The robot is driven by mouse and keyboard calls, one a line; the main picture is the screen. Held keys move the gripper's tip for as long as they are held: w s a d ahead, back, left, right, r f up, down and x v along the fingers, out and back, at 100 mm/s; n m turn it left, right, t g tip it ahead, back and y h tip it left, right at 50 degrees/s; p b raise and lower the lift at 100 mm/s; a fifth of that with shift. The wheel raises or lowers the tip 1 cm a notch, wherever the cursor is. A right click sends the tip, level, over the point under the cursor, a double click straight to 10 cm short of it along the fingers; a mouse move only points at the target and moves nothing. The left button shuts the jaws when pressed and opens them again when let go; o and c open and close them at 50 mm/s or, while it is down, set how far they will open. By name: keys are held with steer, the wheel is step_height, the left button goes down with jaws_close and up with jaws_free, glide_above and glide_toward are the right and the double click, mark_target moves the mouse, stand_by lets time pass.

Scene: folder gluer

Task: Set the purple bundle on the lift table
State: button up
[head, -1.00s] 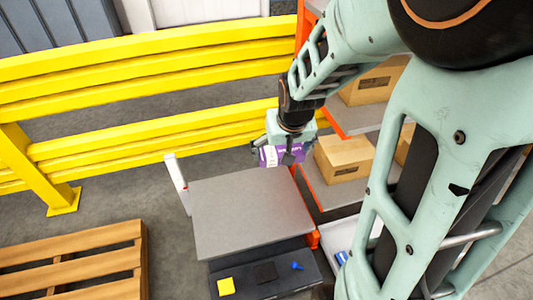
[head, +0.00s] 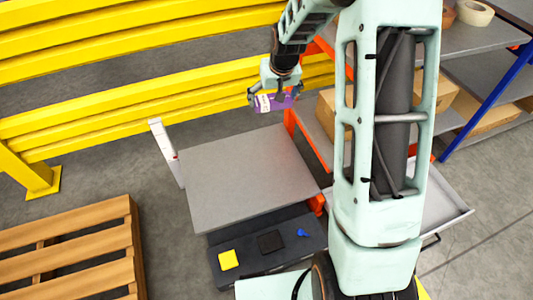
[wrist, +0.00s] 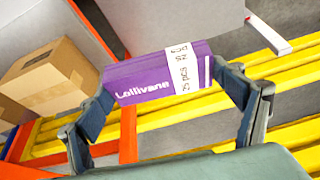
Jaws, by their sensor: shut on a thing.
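The purple bundle (head: 272,103) has a white printed band. It also shows in the wrist view (wrist: 165,78), where the word "Lollivane" reads on its side. My gripper (head: 271,99) is shut on it, with one finger at each end of the bundle in the wrist view (wrist: 170,95). The lift table (head: 240,180) has a bare grey top. In the head view the bundle appears just past the table's far edge, held up in the air; its exact height over the table is hard to tell.
Yellow guard rails (head: 120,110) run behind the table. A white post (head: 164,150) stands at its left corner. An orange-framed shelf with cartons (head: 328,112) is to the right, partly hidden by my arm. A wooden pallet (head: 75,250) lies at left; a dark step (head: 260,255) holds small items.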

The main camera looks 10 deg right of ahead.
steer(key=w+d+b+x, duration=0.1)
steer(key=b+x, duration=1.1)
steer(key=x, duration=1.2)
steer(key=n+b, duration=0.1)
steer(key=b, duration=1)
glide_above(266, 159)
steer(key=s, duration=0.1)
step_height(266, 159, down, 21)
steer(key=shift+d+f+b, duration=0.1)
steer(key=shift+f+b, duration=1.1)
steer(key=shift+f, duration=2.45)
steer(key=shift+f, duration=0.6)
steer(key=o, duration=1.2)
steer(key=shift+s+r, duration=0.1)
